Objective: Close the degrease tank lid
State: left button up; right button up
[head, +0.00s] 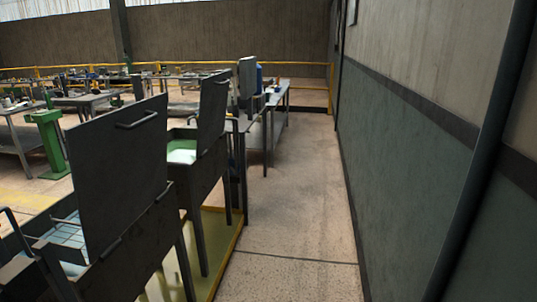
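A near dark metal tank (130,262) stands on legs at the lower left, with its large flat lid (112,165) raised upright. A bar handle (138,119) is on the lid's face near its top right corner. Pale liquid and a wire rack (66,234) show at its opening. Behind it a second dark tank (203,180) has its lid (213,108) standing up, with a pale green inside (182,152). No label is readable, so I cannot tell which tank is the degrease one. Neither of my grippers is in view.
A clear concrete aisle (300,210) runs ahead between the tanks and the right wall (420,165). A dark pole (485,150) slants near the wall. A yellow-edged floor tray (232,248) lies under the tanks. Workbenches (275,105) and a yellow railing (300,64) are farther back.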

aim_at(214, 92)
jog(key=i+l+u, duration=0.4)
jog(key=i, duration=0.3)
jog(key=i+l+u, duration=0.4)
jog(key=i+l, duration=0.35)
jog(key=i, duration=0.3)
jog(key=i+l+u, duration=0.1)
jog(key=i, duration=0.3)
jog(key=i+l, duration=0.3)
jog(key=i, duration=0.15)
